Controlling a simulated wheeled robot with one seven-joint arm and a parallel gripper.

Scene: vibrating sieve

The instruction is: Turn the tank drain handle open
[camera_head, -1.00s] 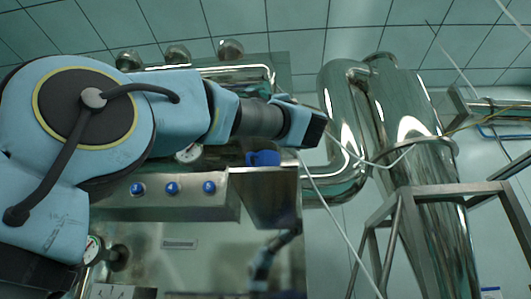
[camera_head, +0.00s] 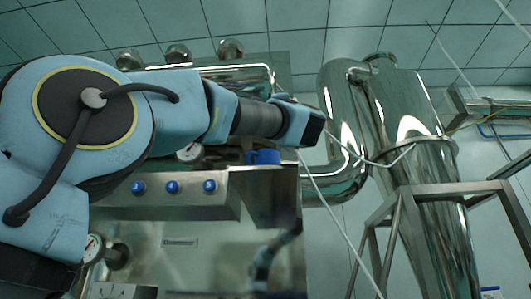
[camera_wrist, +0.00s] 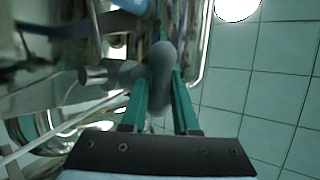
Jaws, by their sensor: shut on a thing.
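The drain handle (camera_wrist: 162,60) is a grey, rounded grip in the wrist view, joined to a short metal stem (camera_wrist: 93,75) on its left. My gripper (camera_wrist: 160,80) has its two green fingers on either side of the handle and is shut on it. Part of the grip lies hidden between and behind the fingers. In the head view my wrist reaches to the right in front of the steel equipment, and the fingers and handle cannot be made out there.
A steel panel with blue buttons (camera_head: 173,187) is below my arm, with a blue part (camera_head: 263,157) at its right. Large shiny pipes (camera_head: 345,130) and a metal frame (camera_head: 398,225) stand to the right. A thin white cable (camera_head: 335,215) hangs between them.

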